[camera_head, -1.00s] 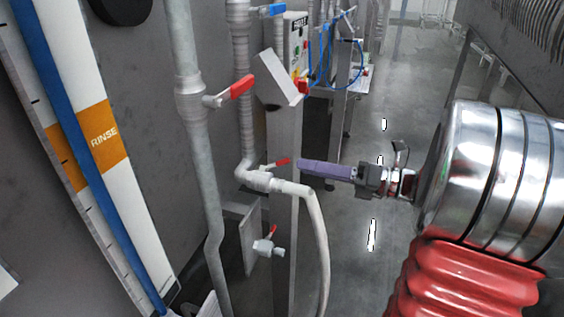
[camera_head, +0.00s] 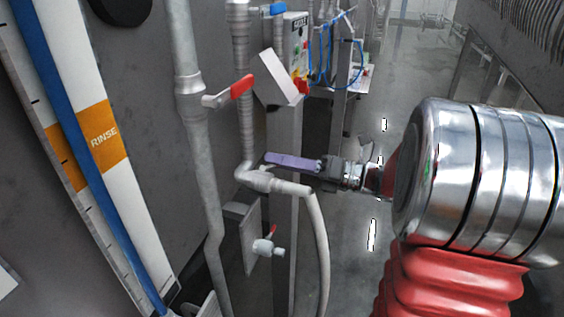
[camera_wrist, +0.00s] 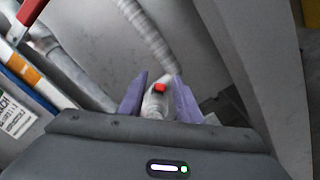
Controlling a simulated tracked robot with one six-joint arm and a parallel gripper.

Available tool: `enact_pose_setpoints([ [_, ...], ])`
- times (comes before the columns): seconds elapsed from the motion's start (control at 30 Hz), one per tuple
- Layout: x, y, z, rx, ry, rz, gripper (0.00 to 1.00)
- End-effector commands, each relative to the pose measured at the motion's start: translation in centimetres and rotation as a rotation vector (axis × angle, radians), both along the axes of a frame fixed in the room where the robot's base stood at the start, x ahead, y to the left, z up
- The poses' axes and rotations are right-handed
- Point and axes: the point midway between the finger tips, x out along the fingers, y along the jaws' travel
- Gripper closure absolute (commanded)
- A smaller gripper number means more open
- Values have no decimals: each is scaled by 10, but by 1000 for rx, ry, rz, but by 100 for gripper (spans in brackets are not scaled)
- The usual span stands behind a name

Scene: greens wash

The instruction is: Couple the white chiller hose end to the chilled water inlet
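A white hose (camera_head: 320,235) hangs in a curve. Its upper end meets a pale valve fitting (camera_head: 262,181) on a grey pipe. Below is a second small valve (camera_head: 266,247) with a red handle and an open-looking stub; no label shows which is the chilled water inlet. My gripper (camera_head: 270,160), with purple fingers, is just above the upper fitting and covers its red handle in the head view. In the wrist view my gripper (camera_wrist: 157,77) has its fingers apart, with a pale fitting (camera_wrist: 154,105) and its red handle between them. I cannot tell whether they touch.
A grey vertical pipe with a red lever (camera_head: 238,88) stands left of the fitting. A control box (camera_head: 296,45) and blue hoses (camera_head: 325,60) are behind. A RINSE-marked panel (camera_head: 103,138) is at left.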

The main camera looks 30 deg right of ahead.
Motion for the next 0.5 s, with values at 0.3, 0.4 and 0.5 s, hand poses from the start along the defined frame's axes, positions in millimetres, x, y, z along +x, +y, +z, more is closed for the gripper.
enact_pose_setpoints([
  [0.3,0,0,0,0,0,0,91],
  [0.4,0,0,0,0,0,0,98],
  [0.5,0,0,0,0,0,0,100],
])
